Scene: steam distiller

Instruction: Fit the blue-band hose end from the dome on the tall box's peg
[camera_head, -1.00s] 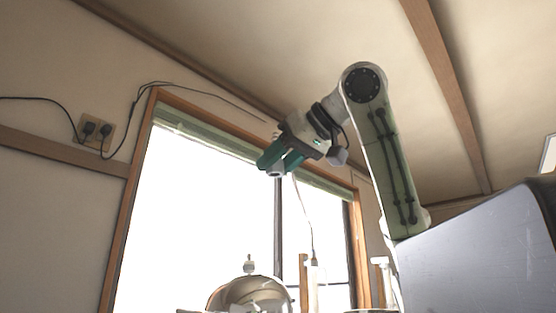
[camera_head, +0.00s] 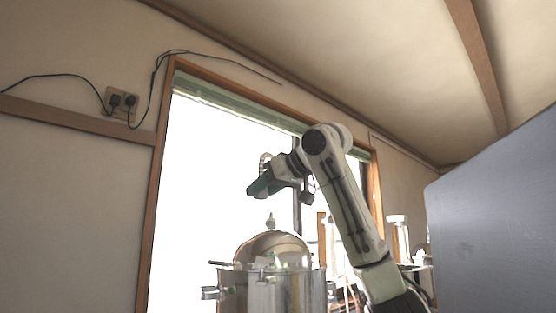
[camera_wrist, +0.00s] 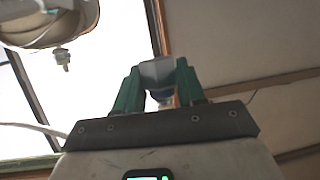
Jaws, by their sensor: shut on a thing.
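My gripper (camera_head: 258,188) is raised above and slightly left of the shiny metal dome (camera_head: 275,250), clear of it. The dome also shows at the top left of the wrist view (camera_wrist: 45,30). I cannot make out the tall box's peg in either view.
The dome sits on a metal pot (camera_head: 290,292) with a side fitting. A large grey surface (camera_head: 495,225) fills the right side. A white stand (camera_head: 398,232) and a wooden post (camera_head: 321,240) are behind my arm. The space left of my gripper, before the bright window, is clear.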

